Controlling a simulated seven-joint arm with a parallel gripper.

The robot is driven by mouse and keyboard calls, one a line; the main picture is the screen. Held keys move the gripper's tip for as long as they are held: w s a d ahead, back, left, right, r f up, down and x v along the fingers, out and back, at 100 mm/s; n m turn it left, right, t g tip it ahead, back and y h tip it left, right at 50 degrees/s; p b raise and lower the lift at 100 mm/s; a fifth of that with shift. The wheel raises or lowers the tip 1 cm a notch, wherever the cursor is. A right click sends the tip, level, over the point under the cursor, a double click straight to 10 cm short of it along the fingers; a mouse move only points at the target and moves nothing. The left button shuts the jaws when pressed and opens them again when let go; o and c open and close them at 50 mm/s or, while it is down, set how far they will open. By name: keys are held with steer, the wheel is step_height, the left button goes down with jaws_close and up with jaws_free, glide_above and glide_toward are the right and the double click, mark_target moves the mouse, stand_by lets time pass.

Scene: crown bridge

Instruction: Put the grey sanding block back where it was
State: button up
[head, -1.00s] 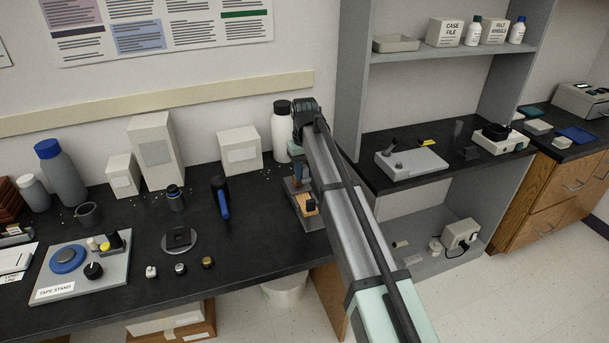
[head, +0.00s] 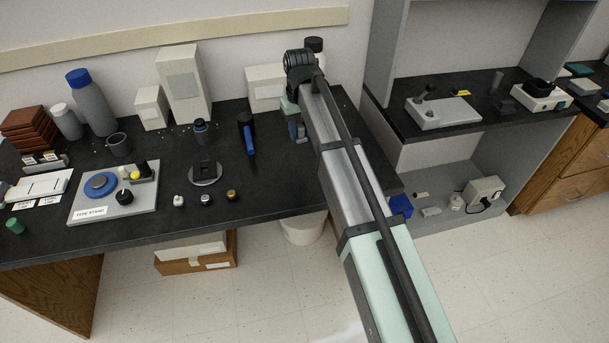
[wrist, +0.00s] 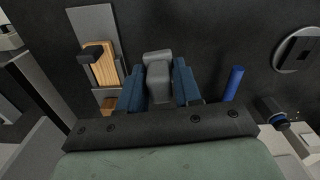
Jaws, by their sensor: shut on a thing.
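My gripper (wrist: 158,88) is shut on the grey sanding block (wrist: 158,70), which sits between its two blue fingers in the wrist view. The gripper is over the black bench top; I cannot tell if the block touches it. In the head view my gripper (head: 296,126) is at the bench's right part, right of the blue-handled tool (head: 248,137). The block is not clearly visible there, and my arm covers the bench behind it.
In the wrist view a wooden piece (wrist: 106,70) on a grey plate (wrist: 92,24) stands left of the gripper. A blue handle (wrist: 234,82) is close on its right. A round stand (head: 205,174) and white boxes (head: 183,85) are further left. Bare bench lies in front.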

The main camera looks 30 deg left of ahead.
mark_target(303, 178)
steer(key=s+d, duration=0.3)
steer(key=s, duration=0.1)
steer(key=shift+m, duration=0.7)
steer(key=shift+d+f, duration=0.15)
steer(key=shift+f, duration=5.2)
steer(key=shift+f, duration=0.1)
steer(key=o, duration=1)
step_height(303, 178, up, 12)
